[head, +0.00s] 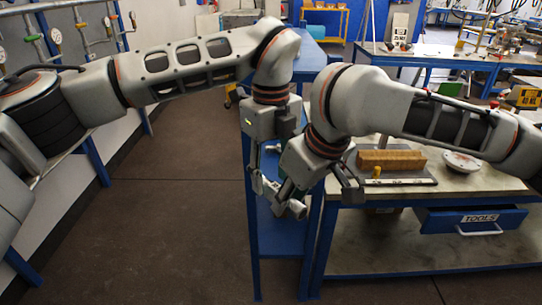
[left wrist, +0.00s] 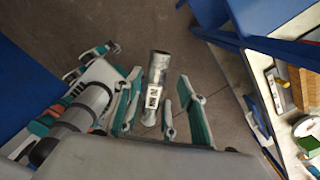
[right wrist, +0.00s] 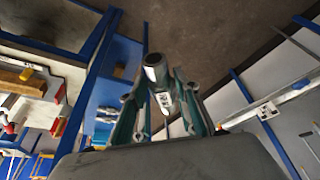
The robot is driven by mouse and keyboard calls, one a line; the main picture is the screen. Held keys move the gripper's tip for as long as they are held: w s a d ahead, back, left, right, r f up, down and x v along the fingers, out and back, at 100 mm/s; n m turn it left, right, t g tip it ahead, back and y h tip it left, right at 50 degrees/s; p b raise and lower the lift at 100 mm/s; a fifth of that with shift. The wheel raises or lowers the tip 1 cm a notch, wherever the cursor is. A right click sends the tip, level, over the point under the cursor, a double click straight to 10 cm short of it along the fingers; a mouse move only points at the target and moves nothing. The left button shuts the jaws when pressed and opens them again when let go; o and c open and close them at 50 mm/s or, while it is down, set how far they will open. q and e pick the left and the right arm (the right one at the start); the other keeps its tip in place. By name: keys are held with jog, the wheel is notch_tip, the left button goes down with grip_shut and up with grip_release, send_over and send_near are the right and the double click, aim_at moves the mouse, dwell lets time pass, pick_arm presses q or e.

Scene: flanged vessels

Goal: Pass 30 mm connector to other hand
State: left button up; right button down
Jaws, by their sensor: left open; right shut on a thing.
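The connector (head: 297,208) is a short grey metal tube with a black-and-white label. It also shows in the left wrist view (left wrist: 158,67) and in the right wrist view (right wrist: 154,68). My right gripper (head: 288,195) is shut on it and holds it in the air beside the blue table frame. In the right wrist view the tube stands out between the teal-edged fingers. My left gripper (head: 258,178) is open, pointing down close to the right one. In the left wrist view the tube appears between its spread fingers; whether they touch it cannot be told.
A workbench (head: 400,262) with a blue drawer (head: 470,220) stands at the right. On it are a tan block (head: 391,160) and a round white flange (head: 462,161). A blue table (head: 283,232) is just behind the grippers. The floor (head: 190,215) at left is clear.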

pick_arm(q)
jog(key=shift+f, duration=0.9)
pick_arm(e)
jog(key=shift+r, duration=0.1)
pick_arm(q)
jog(key=c, duration=1.1)
grip_shut()
pick_arm(e)
jog(key=c, duration=1.4)
grip_release()
